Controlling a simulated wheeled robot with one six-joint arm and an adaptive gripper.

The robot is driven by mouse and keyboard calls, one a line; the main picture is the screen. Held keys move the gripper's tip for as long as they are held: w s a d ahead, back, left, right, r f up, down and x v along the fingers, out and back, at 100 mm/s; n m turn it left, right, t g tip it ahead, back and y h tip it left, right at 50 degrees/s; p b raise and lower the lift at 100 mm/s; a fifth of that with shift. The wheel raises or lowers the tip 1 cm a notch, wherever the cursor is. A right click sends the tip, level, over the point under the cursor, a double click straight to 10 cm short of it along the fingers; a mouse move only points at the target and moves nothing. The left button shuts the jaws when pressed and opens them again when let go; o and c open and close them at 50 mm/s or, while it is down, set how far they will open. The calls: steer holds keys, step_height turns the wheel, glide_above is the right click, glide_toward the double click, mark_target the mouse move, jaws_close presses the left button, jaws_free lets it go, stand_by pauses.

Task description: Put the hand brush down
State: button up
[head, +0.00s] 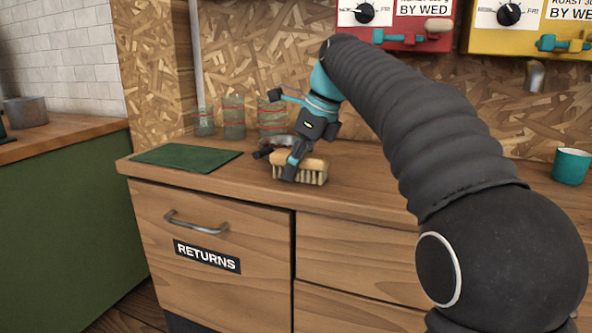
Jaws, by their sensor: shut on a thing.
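The hand brush (314,169) has a pale wooden back and light bristles pointing down. It is at the wooden counter's front part, right of the green mat. My gripper (292,160) is shut on the brush, reaching down from above with dark and teal fingers. The bristles appear at or just above the counter top (360,180); I cannot tell if they touch. Part of the brush's left end is hidden behind a finger.
A flat green mat (187,157) lies on the counter's left end. Several glass jars (234,118) stand behind my gripper at the back wall. A teal cup (571,166) stands at the far right. A drawer labelled RETURNS (207,256) is closed below.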

steer(key=shift+f, duration=0.15)
steer(key=o, duration=1.2)
